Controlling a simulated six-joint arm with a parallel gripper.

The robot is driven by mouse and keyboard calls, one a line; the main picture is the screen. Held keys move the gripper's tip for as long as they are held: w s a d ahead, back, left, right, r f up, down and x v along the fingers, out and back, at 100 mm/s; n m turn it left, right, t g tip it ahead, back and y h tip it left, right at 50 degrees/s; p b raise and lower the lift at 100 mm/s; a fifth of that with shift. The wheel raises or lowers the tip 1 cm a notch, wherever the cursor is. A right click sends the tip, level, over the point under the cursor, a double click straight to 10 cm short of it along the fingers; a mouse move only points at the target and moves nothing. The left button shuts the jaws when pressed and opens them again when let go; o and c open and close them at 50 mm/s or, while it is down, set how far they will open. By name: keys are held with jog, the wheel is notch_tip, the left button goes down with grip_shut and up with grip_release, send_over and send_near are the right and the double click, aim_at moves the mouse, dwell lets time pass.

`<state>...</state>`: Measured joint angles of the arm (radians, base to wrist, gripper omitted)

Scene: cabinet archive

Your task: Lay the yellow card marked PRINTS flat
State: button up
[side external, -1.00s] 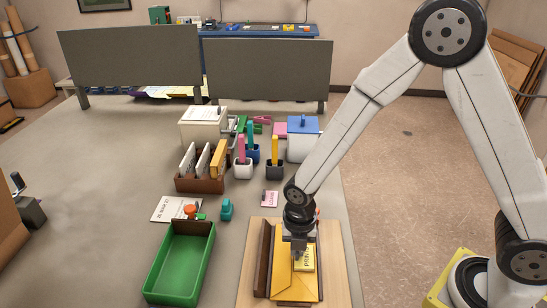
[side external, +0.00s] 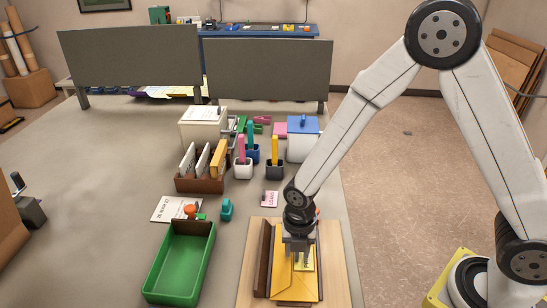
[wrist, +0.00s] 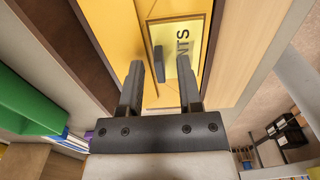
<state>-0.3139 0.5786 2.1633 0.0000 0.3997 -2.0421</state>
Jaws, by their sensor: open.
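The pale yellow card marked PRINTS (side external: 304,263) lies on a larger orange-yellow envelope (side external: 284,283). In the wrist view the card (wrist: 195,66) shows the letters NTS and appears to lie flat against the envelope (wrist: 110,30). A small dark grey tab (wrist: 158,60) stands at the card's edge, between my fingers in the picture. My gripper (wrist: 159,70) is open and low over the card. In the side view my gripper (side external: 299,250) hides part of the card. I cannot tell whether the fingers touch it.
The envelope rests in a brown-edged holder (side external: 264,256) on a light wooden board (side external: 335,270). A green tray (side external: 178,265) stands to the left. A file rack (side external: 203,183), pen cups (side external: 243,169) and a pink card (side external: 269,199) are behind. Bare table lies left of the tray.

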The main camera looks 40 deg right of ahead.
jog(key=shift+r, duration=0.1)
jog(key=shift+r, duration=3.4)
jog(key=shift+r, duration=0.1)
notch_tip(320, 180, up, 8)
jog(key=shift+f, duration=0.2)
jog(key=s+d+f+m+t, duration=0.1)
jog(key=d+m, duration=0.4)
jog(key=m, duration=0.8)
jog(key=s+d+f+m+t, duration=0.1)
jog(key=s+d+f+m, duration=0.2)
jog(key=m, duration=1.1)
jog(key=s+d, duration=0.2)
jog(key=d, duration=0.1)
jog(key=shift+f+t, duration=0.15)
jog(key=shift+t, duration=0.15)
